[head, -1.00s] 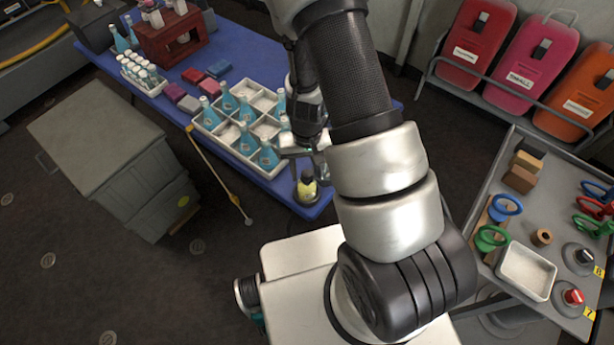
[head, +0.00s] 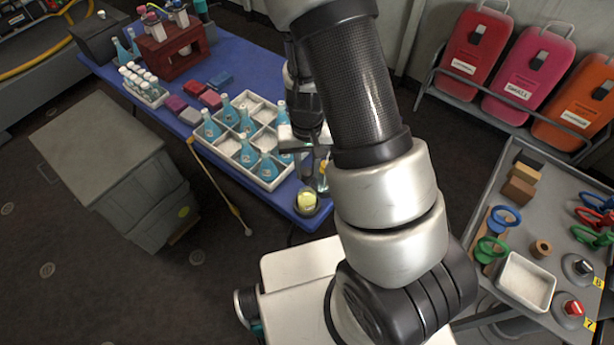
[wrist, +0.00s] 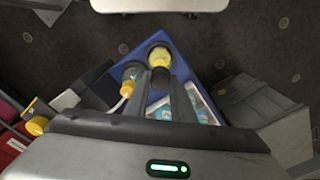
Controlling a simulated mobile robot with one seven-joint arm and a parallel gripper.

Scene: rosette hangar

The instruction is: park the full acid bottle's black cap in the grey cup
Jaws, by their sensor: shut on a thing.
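A bottle of yellow liquid (head: 307,201) stands at the near corner of the blue table, in a dark round holder or ring. It also shows in the wrist view (wrist: 159,58), just beyond my fingertips. My gripper (wrist: 160,80) is shut on a small dark thing that looks like the black cap, mostly hidden between the fingers. In the head view my gripper (head: 306,150) is above the table, partly covered by my arm. I cannot make out the grey cup.
A white divided tray (head: 233,155) with several blue bottles stands close beside my gripper. Farther back are coloured boxes (head: 211,98), a small bottle rack (head: 150,92) and a brown rack (head: 168,55). A grey cart (head: 545,200) with tools stands at right.

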